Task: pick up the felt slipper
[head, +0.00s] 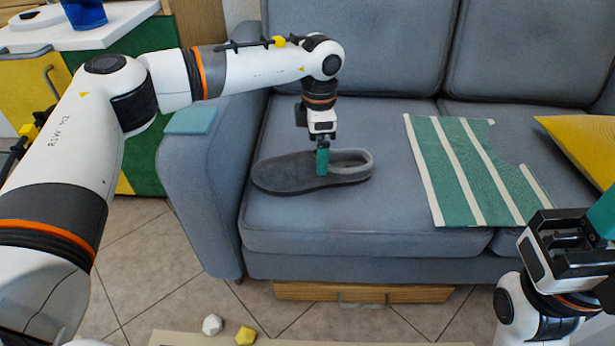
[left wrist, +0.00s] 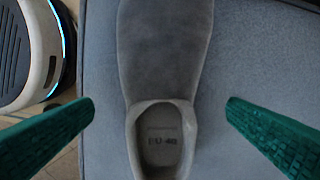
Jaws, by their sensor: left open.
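The grey felt slipper (head: 285,174) lies on the left seat of the blue-grey sofa (head: 345,232), its toe to the left and its opening to the right. My left gripper (head: 322,163) points down over the slipper's middle, by the front of the opening. In the left wrist view the slipper (left wrist: 165,55) lies between the two green fingers of my left gripper (left wrist: 160,125), which are open and apart from it on both sides. The insole shows a size mark. My right gripper (head: 575,245) is at the right edge, partly cut off.
A green and white striped cloth (head: 465,170) lies right of the slipper, with a yellow cushion (head: 585,145) beyond it. A small teal item (head: 191,121) lies on the sofa arm. A white stone (head: 212,324) and a yellow one (head: 245,335) are at the front.

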